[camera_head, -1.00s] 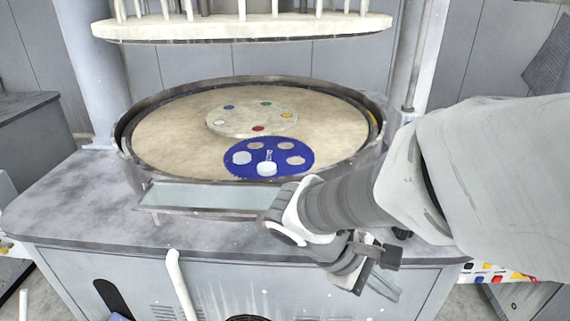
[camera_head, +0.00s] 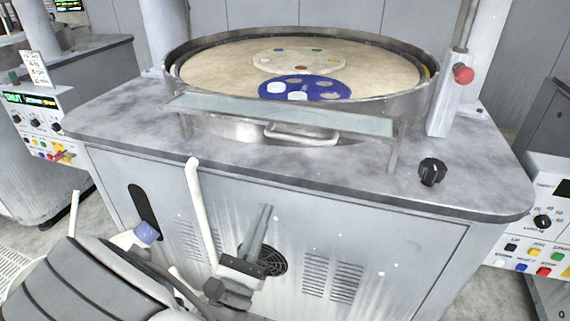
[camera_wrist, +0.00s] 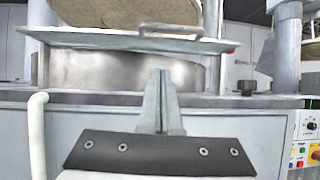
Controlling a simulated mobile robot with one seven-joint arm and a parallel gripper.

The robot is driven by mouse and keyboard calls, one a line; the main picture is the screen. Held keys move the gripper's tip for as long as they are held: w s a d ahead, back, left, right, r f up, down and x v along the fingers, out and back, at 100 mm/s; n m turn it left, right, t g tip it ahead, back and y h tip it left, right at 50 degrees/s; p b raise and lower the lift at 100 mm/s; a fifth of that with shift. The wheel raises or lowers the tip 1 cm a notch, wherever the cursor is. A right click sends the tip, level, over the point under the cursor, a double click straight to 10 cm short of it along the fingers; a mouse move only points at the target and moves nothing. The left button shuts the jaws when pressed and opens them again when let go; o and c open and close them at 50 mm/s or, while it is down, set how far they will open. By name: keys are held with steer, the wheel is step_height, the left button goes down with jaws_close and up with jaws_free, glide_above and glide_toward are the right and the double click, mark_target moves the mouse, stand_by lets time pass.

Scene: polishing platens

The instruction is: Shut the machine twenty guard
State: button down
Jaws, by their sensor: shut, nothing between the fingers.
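A flat, pale translucent guard panel (camera_head: 280,113) with a metal frame lies tilted outward along the front of the round platen basin (camera_head: 420,100). Its metal handle (camera_head: 302,135) hangs on its front edge. In the wrist view the guard (camera_wrist: 120,40) crosses the upper picture, with the handle (camera_wrist: 178,31) above it. No machine number is readable. My gripper (camera_head: 264,210) is shut and empty, low in front of the cabinet and below the guard, apart from the handle. Its fingertips (camera_wrist: 160,74) point up toward the guard in the wrist view.
A white bent pipe (camera_head: 203,205) stands up at the cabinet front, left of my gripper. A black knob (camera_head: 432,172) and a red button (camera_head: 463,74) are on the right. Control panels (camera_head: 45,125) flank the machine. A blue carrier (camera_head: 330,88) with white discs lies on the platen.

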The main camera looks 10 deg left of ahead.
steer(key=w+r+n+y, duration=0.1)
steer(key=w+r+y, duration=0.1)
steer(key=w+r, duration=0.6)
steer(key=shift+w+a+r+t, duration=0.2)
steer(key=shift+w+a+t, duration=0.05)
steer(key=shift+a+t, duration=0.1)
steer(key=shift+r, duration=0.2)
stand_by(0.3)
steer(key=shift+r+p, duration=0.25)
steer(key=shift+p, duration=0.4)
